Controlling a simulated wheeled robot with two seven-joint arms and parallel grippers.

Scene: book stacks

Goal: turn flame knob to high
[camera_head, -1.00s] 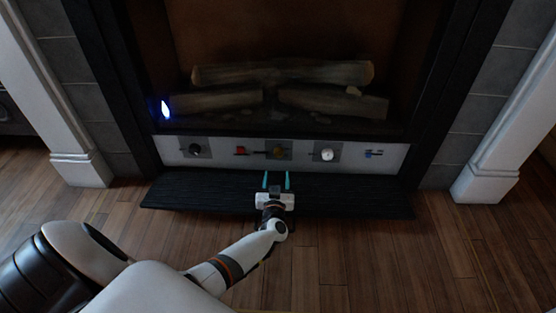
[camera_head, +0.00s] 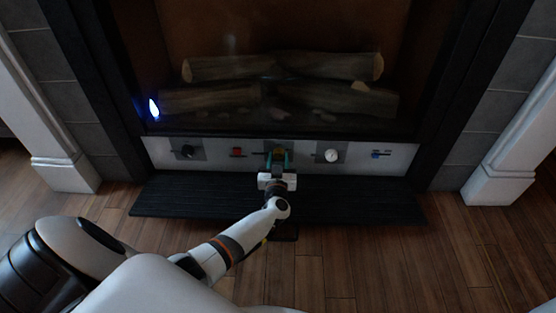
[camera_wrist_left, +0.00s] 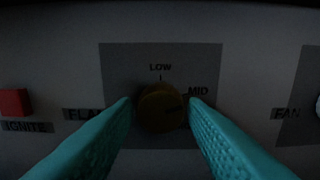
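The flame knob (camera_wrist_left: 160,108) is a round brass-coloured knob on a grey plate with LOW above it and MID at its upper right, in the left wrist view. In the head view the knob (camera_head: 279,153) is in the middle of the pale control panel, partly covered by my gripper. My left gripper (camera_wrist_left: 161,112) has its two teal fingers apart, one on each side of the knob. In the head view the left gripper (camera_head: 278,160) reaches the panel. Whether the fingers touch the knob is unclear. My right gripper is out of view.
A red ignite button (camera_head: 237,152) is left of the knob, a black knob (camera_head: 186,152) farther left. A white fan knob (camera_head: 331,156) and a small blue switch (camera_head: 376,154) are on the right. A dark hearth slab (camera_head: 190,195) lies below; a blue pilot flame (camera_head: 154,108) burns at left.

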